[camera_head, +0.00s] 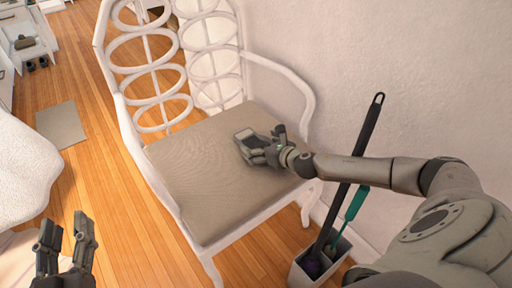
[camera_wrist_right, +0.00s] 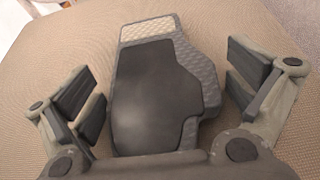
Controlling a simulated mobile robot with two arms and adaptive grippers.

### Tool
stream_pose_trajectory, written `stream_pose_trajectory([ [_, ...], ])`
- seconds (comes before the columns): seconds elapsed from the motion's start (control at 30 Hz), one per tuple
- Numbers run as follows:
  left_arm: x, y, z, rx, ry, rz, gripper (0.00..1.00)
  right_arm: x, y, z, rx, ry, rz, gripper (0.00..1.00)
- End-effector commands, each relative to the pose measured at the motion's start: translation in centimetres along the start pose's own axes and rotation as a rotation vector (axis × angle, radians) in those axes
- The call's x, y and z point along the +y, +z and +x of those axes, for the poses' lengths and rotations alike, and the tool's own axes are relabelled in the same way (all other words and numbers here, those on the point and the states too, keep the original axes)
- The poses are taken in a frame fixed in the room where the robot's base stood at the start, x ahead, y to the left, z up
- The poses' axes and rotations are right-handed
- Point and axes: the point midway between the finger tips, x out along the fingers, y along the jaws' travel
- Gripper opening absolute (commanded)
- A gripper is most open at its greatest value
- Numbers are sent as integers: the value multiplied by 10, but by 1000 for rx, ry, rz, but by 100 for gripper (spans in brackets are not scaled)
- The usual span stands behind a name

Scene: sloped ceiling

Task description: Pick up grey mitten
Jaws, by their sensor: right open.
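The grey mitten (camera_wrist_right: 165,85) lies flat on the beige seat cushion of a white chair. It has a quilted grey edge, a smooth dark grey palm and a pale quilted cuff at the far end. In the head view the mitten (camera_head: 244,135) shows near the middle of the seat, partly covered by my right gripper (camera_head: 262,146). In the right wrist view my right gripper (camera_wrist_right: 165,95) is open, with one finger pair on each side of the mitten and gaps between. My left gripper (camera_head: 68,236) is open and empty at the lower left, far from the chair.
The white chair (camera_head: 304,91) has ring-patterned backs and a curved armrest by the wall. A bin (camera_head: 300,278) with long-handled tools, one black (camera_head: 365,135) and one teal (camera_head: 355,203), stands below my right arm. A grey mat (camera_head: 61,125) lies on the open wooden floor.

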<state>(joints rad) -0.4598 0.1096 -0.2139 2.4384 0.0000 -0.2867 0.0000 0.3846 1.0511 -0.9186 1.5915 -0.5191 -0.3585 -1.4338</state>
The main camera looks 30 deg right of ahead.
Motion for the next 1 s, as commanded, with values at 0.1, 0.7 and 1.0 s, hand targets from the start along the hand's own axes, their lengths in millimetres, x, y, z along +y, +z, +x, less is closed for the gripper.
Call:
stream_pose_trajectory([
  [0.1,1,-6,0,37,2,-1,40,0,0,6,0,-1,0,100],
  [0.7,1,-8,0,43,2,-1,40,0,-2,6,3,-1,-1,62],
  [1.0,1,-8,1,39,2,-1,40,0,-3,6,6,-1,-1,62],
])
